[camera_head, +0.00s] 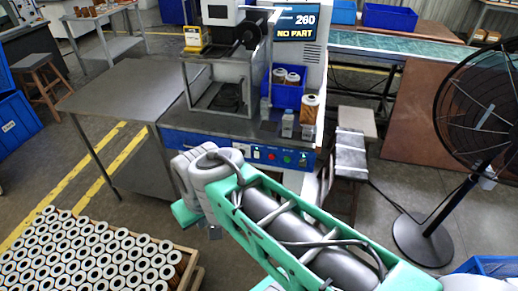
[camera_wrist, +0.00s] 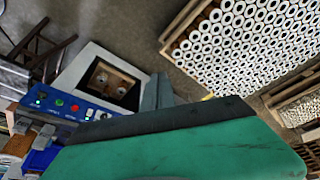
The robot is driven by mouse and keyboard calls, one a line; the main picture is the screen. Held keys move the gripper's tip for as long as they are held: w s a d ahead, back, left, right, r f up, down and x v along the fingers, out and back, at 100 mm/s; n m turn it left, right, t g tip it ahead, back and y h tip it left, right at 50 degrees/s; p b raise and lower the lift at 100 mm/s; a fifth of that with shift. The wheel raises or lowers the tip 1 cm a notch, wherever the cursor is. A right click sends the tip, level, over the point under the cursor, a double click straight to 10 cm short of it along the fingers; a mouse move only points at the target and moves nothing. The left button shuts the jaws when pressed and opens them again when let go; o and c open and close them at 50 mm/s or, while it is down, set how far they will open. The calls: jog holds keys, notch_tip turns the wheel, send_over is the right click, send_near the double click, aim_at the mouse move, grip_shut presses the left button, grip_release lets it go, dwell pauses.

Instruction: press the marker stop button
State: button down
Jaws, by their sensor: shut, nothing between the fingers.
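The marking machine's blue control panel (camera_head: 235,149) carries a row of small buttons along its front edge. A green button (camera_head: 287,158) sits between a red button (camera_head: 271,155) and another button (camera_head: 303,161). Labels are too small to read, so I cannot tell which is the marker stop. My gripper (camera_head: 214,233) is low in front of and left of the panel, shut and empty. Its grey fingers (camera_wrist: 157,93) show in the wrist view, apart from the panel.
The machine's screen (camera_head: 297,22) reads 260 and NO PART. A blue bin (camera_head: 287,97) with cartridges and a lone cartridge (camera_head: 309,110) stand on the machine top. A crate of cartridges (camera_head: 189,260) is at lower left, a side table (camera_head: 115,90) left, a fan (camera_head: 480,115) right.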

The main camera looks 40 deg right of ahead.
jog(key=w+d+f+m+t+y+b, duration=0.1)
jog(key=w+d+f+m+t+b, duration=0.2)
jog(key=w+d+f+m+b, duration=0.35)
jog(key=w+d+f+m+t+y+b, duration=0.1)
jog(key=w+d+f+m+t+b, duration=0.2)
jog(key=w+f+b, duration=0.65)
jog(key=w+d+f+m+t+b, duration=0.1)
jog(key=d+f+m+t+b, duration=0.2)
jog(key=d+f+m+b, duration=0.45)
jog(key=s+d+r+m+t+h+b, duration=0.1)
jog(key=s+d+m+t+h+b, duration=0.1)
jog(key=d+m, duration=0.3)
jog(key=s+d+m+t+h+b, duration=0.1)
jog(key=d+m, duration=0.4)
jog(key=d, duration=0.5)
jog(key=t+h+b, duration=0.1)
jog(key=b, duration=0.1)
jog(key=shift+s+d+r+m+t+b, duration=0.15)
jog(key=shift+s+r+m+t+b, duration=0.15)
jog(key=shift+s+r+m+t, duration=0.1)
jog(key=shift+w+d+f, duration=0.1)
